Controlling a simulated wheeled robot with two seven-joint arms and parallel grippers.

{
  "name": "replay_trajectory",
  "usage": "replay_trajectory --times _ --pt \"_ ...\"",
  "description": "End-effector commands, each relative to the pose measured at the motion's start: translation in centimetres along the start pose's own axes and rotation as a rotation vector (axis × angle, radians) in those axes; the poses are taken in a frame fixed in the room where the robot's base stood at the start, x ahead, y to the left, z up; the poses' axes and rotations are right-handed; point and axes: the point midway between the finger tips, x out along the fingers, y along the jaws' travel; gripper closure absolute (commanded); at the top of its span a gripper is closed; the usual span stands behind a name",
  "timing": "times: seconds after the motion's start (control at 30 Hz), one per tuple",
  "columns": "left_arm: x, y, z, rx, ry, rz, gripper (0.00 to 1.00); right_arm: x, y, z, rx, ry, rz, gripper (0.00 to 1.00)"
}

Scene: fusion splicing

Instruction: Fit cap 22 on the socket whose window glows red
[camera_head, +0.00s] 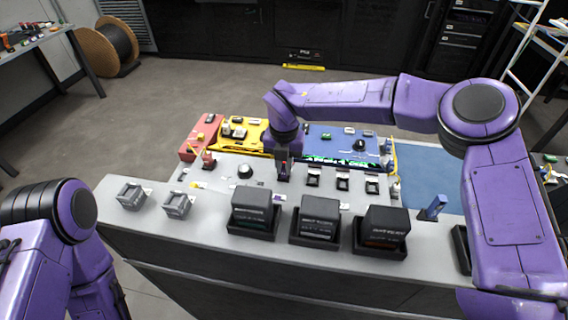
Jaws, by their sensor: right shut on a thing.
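Three larger black boxes stand nearer: the left box (255,209) has a greenish front strip, the middle box (320,216) a greyish one, the right box (385,226) an orange-red one. My left gripper is out of view.
Two grey open holders (131,197) and (178,205) stand at the left of the bench. Red (190,150), yellow (258,134) and blue (320,133) trays lie behind.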

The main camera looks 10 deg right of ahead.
Motion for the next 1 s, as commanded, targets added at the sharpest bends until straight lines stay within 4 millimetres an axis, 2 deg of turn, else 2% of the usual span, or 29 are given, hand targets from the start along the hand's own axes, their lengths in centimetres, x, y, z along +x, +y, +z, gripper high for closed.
replay_trajectory --times 0.2,0.23,0.3,0.57,0.67,0.77,1.0 --pt "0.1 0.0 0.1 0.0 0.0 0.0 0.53 0.2 0.0 0.0 0.0 0.0 0.0 1.0" --pt "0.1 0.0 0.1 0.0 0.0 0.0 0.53 0.2 0.0 0.0 0.0 0.0 0.0 0.78" --pt "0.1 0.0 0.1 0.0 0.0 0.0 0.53 0.2 0.0 0.0 0.0 0.0 0.0 0.55" --pt "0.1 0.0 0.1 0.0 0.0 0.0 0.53 0.2 0.0 0.0 0.0 0.0 0.0 0.55" --pt "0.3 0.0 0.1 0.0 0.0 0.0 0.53 -0.4 0.0 0.1 0.0 -0.003 0.002 0.55" --pt "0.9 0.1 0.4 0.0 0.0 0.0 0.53 -2.1 0.1 0.1 0.001 -0.005 0.004 0.55" --pt "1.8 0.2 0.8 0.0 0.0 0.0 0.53 -7.8 0.1 0.1 0.0 -0.005 0.003 0.55"
